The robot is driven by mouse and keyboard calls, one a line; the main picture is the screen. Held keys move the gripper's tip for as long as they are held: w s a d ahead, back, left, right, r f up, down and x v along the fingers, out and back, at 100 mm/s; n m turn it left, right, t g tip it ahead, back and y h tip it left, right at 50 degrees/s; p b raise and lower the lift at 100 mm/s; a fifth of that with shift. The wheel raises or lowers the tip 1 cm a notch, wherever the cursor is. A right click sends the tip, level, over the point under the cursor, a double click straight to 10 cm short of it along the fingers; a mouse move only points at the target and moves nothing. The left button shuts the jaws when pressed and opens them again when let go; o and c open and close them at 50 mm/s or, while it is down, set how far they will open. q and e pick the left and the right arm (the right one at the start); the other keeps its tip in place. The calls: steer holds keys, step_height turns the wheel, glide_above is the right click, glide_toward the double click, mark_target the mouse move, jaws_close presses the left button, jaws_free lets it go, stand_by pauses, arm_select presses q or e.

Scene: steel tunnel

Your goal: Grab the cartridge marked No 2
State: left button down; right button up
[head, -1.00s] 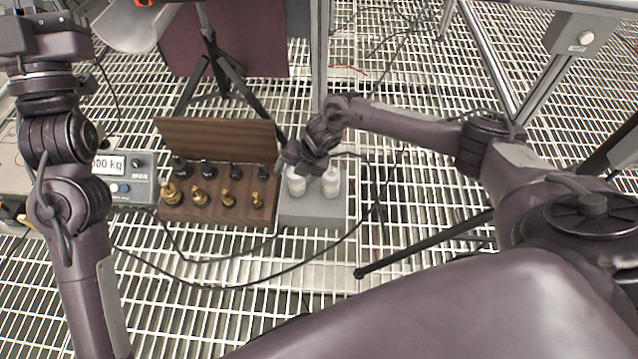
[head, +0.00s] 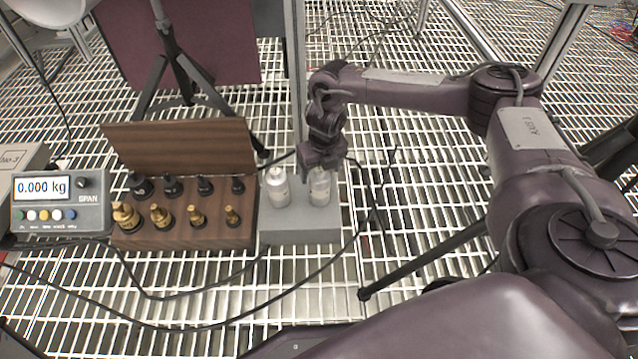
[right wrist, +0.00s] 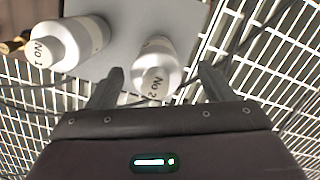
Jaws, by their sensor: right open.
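The No 2 cartridge (right wrist: 155,68) is a white bottle with a narrower neck, and its label faces my right wrist camera. In the head view this cartridge (head: 320,190) stands upright at the right of a grey block (head: 300,232). The No 1 cartridge (head: 276,188) stands to its left; its label reads in the wrist view (right wrist: 62,45). My right gripper (head: 323,166) is open just above the No 2 cartridge. In the wrist view its fingers (right wrist: 161,76) lie to either side of this cartridge, with a visible gap. My left gripper is out of view.
A wooden case (head: 180,150) with several black and brass weights stands left of the block. A scale display (head: 60,203) reading 0.000 kg is farther left. Black cables (head: 200,325) cross the grating floor. A tripod (head: 180,65) stands behind.

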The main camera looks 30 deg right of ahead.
steer(key=f+b, duration=0.3)
steer(key=f, duration=0.1)
steer(key=shift+a, duration=0.2)
steer(key=shift+f+b, duration=0.45)
steer(key=shift+b, duration=0.05)
steer(key=shift+r, duration=0.15)
steer(key=c, duration=1.1)
steer(key=shift+w, duration=0.1)
steer(key=shift+c, duration=1.2)
steer(key=shift+r, duration=0.1)
